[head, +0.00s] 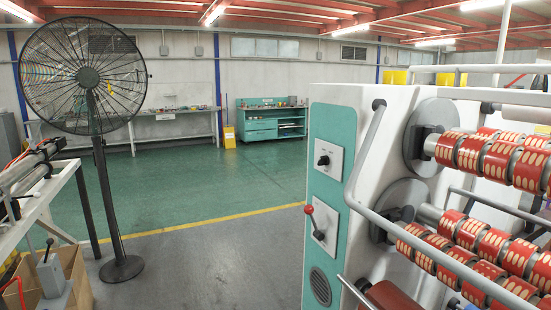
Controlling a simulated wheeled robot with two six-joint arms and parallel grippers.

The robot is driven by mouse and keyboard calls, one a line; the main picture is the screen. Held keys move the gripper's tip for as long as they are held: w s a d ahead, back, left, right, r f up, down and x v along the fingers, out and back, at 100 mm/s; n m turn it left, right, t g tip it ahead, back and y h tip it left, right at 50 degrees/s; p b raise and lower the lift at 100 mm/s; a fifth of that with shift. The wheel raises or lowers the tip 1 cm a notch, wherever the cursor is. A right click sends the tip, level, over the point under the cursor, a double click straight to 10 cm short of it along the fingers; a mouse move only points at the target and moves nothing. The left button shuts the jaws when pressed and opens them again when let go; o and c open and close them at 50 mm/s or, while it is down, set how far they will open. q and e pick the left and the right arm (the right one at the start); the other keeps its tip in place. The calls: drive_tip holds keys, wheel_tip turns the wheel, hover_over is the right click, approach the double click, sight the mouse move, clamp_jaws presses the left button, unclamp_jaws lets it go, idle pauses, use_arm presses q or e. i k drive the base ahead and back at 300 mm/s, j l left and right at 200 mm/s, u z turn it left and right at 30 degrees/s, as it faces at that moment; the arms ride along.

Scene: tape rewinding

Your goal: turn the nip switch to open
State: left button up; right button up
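The rewinding machine (390,130) stands at the right of the head view, with a teal front panel. A black rotary knob (323,160) sits on a white plate in the upper part of this panel; I take it for the nip switch, but no label is readable. Its open or shut setting cannot be told at this size. Below it, a lever with a red ball (309,210) sticks out of a second white plate, tilted up to the left. Neither of my grippers shows in the view, and nothing touches the knob or the lever.
Rolls of red tape (490,155) sit on shafts at the right, behind a grey bent rail (365,150). A black fan (88,77) stands at the left beside a white table (45,190) and a cardboard box (78,275). The green floor (190,180) in between is clear.

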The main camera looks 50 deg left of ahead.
sight(324, 160)
drive_tip(key=u, duration=1.3)
